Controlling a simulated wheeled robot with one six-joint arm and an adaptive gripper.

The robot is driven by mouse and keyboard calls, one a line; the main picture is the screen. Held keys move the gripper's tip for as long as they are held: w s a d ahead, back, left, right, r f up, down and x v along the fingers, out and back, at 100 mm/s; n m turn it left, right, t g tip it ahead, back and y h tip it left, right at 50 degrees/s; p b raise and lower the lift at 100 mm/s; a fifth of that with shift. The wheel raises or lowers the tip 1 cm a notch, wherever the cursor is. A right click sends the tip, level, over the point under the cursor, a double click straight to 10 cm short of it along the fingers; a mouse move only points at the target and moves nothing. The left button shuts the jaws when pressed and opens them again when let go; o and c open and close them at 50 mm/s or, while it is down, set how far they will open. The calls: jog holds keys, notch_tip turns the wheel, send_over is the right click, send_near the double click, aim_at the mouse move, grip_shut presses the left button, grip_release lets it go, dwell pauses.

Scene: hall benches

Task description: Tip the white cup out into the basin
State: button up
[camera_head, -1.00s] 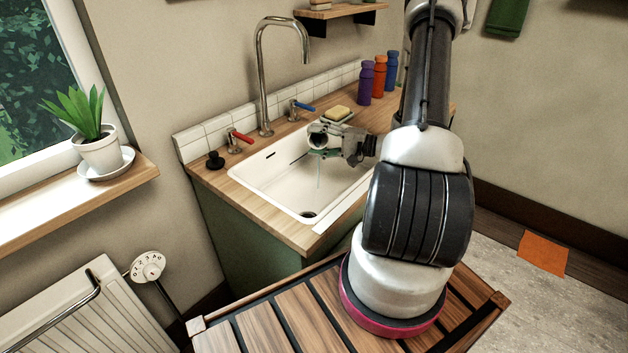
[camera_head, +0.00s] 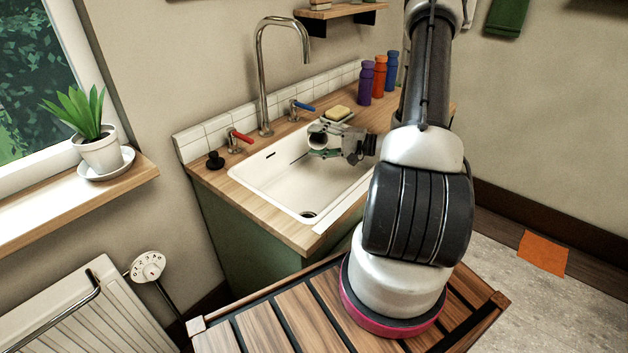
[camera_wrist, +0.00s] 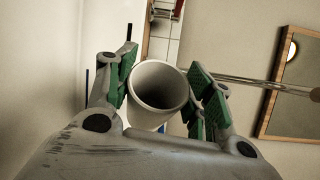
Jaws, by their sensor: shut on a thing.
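The white cup (camera_head: 317,141) is in my gripper (camera_head: 325,146), above the basin and clear of its floor. It lies tipped over, with its dark mouth facing left in the head view. In the wrist view the cup (camera_wrist: 157,92) sits between the green-padded fingers of my gripper (camera_wrist: 164,66), which are shut on it. Its inside is shaded, so I cannot tell whether anything is left in it. No stream shows below the cup. The white basin (camera_head: 268,182) is set in the wooden counter, with a dark drain (camera_head: 308,214) near its front corner.
A tall tap (camera_head: 262,80) stands behind the basin, between a red-handled valve (camera_head: 236,140) and a blue-handled valve (camera_head: 299,108). A black stopper (camera_head: 215,161) is at the left. A sponge (camera_head: 337,112) and several bottles, including a purple one (camera_head: 366,84), stand behind the gripper.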

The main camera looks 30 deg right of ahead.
aim_at(325, 142)
jog(key=m, duration=0.1)
jog(key=f+m+g, duration=0.1)
jog(key=m, duration=0.1)
jog(key=shift+w+d+h, duration=0.15)
jog(key=shift+w+h, duration=0.15)
jog(key=shift+w, duration=0.1)
jog(key=m+g, duration=0.2)
jog(key=m, duration=0.1)
jog(key=shift+w+d+f, duration=0.15)
jog(key=shift+w+f, duration=0.05)
jog(key=shift+w, duration=0.1)
jog(key=m+g, duration=0.1)
jog(key=f+m+g, duration=0.1)
jog(key=m, duration=0.1)
jog(key=shift+w, duration=0.2)
jog(key=shift+w+f+m+g+y, duration=0.1)
jog(key=shift+f+m+g+y, duration=0.2)
jog(key=shift+m+g, duration=0.25)
jog(key=shift+f+m+g+y, duration=0.15)
jog(key=shift+m+g+y, duration=0.2)
jog(key=shift+m, duration=0.3)
jog(key=shift+r, duration=0.15)
jog(key=shift+r, duration=2.4)
jog(key=shift+r, duration=0.1)
